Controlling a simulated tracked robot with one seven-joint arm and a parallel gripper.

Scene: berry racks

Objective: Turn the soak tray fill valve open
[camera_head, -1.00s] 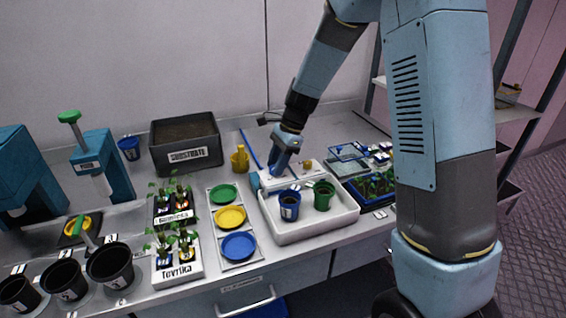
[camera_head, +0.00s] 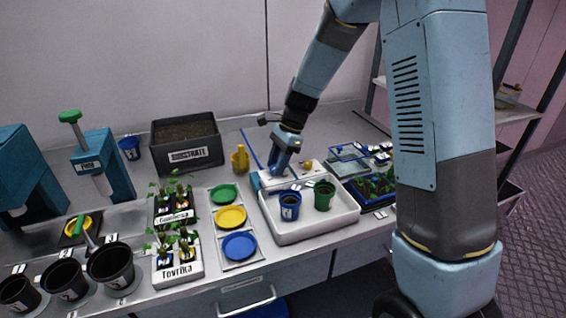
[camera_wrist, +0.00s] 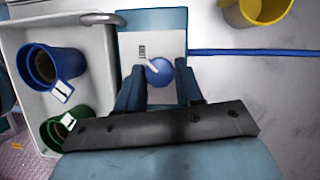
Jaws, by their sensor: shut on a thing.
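The soak tray (camera_head: 315,227) is a white basin at the bench's front right, holding a blue pot (camera_head: 290,206) and a green pot (camera_head: 324,196). Its fill valve is a round blue knob (camera_wrist: 158,72) with a white pointer mark on a pale plate (camera_wrist: 165,42), seen in the wrist view. A grey spout (camera_wrist: 98,18) reaches over the tray's edge. My gripper (camera_wrist: 160,80) is shut on the knob, one blue finger on each side. In the head view my gripper (camera_head: 280,167) is low behind the tray and hides the knob.
A yellow vessel (camera_head: 240,160) and a blue rod (camera_head: 251,149) lie left of my gripper. A dark substrate bin (camera_head: 187,155) stands at the back. Coloured dishes (camera_head: 230,216) and labelled seedling trays (camera_head: 178,267) are left of the soak tray. A plant tray (camera_head: 372,187) is at right.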

